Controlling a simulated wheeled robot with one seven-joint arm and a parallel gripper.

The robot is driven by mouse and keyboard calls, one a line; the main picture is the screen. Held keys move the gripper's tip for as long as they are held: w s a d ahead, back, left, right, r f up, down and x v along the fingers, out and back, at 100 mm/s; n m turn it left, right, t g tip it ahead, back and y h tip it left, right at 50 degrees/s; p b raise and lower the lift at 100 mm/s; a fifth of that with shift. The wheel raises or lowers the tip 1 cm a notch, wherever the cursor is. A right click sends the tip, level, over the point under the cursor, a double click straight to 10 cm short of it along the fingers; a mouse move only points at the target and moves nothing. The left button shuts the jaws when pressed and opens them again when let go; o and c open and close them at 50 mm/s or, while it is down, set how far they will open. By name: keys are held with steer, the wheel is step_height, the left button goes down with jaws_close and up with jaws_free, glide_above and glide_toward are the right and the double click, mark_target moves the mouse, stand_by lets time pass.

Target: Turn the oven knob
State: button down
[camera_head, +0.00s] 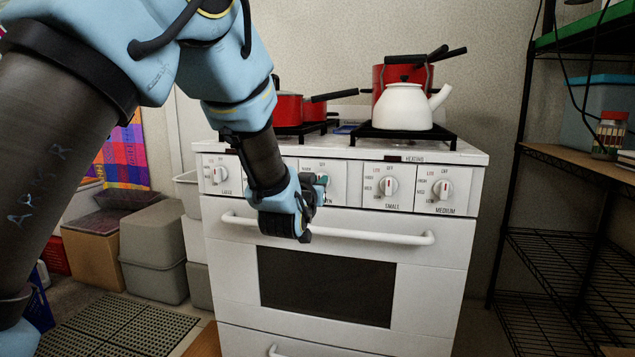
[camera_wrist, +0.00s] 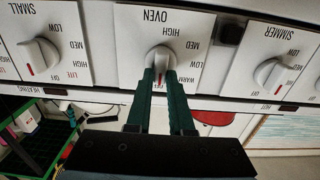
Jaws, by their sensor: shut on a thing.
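The white oven (camera_head: 450,250) stands ahead with a row of knobs along its front panel. In the wrist view, which is upside down, the oven knob (camera_wrist: 160,57) is white and round, on a plate marked OVEN, HIGH, MED, WARM and OFF. My gripper's two green fingers (camera_wrist: 166,80) are shut on the oven knob from the front. The fingers cover its lower part, so its red mark is hidden and its setting cannot be read. In the head view my gripper (camera_head: 322,181) reaches the panel and largely hides the oven knob.
The SMALL knob (camera_wrist: 38,56) and the SIMMER knob (camera_wrist: 270,74) flank it in the wrist view. A white door handle (camera_head: 385,237) runs just below my gripper. A white kettle (camera_head: 402,108) and red pots (camera_head: 287,109) stand on top. A shelf rack (camera_head: 575,160) stands right.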

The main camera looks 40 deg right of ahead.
steer(key=shift+w+f+n+b, duration=0.1)
steer(key=shift+n+b, duration=0.2)
steer(key=shift+b, duration=0.05)
steer(key=shift+w+a+f+n+b, duration=0.1)
steer(key=shift+f+n+b, duration=0.2)
steer(key=shift+n+b, duration=3.4)
steer(key=shift+w+a+f+n+b, duration=0.1)
steer(key=shift+f+n+b, duration=0.15)
steer(key=shift+n+b, duration=3.35)
steer(key=shift+w+a+f+n+b, duration=0.1)
steer(key=shift+f+n+b, duration=0.2)
steer(key=shift+n+b, duration=3.4)
steer(key=n+p, duration=0.2)
steer(key=n, duration=0.1)
steer(key=shift+p, duration=0.35)
steer(key=c, duration=0.8)
jaws_free()
steer(key=shift+r, duration=0.1)
steer(key=shift+s, duration=0.1)
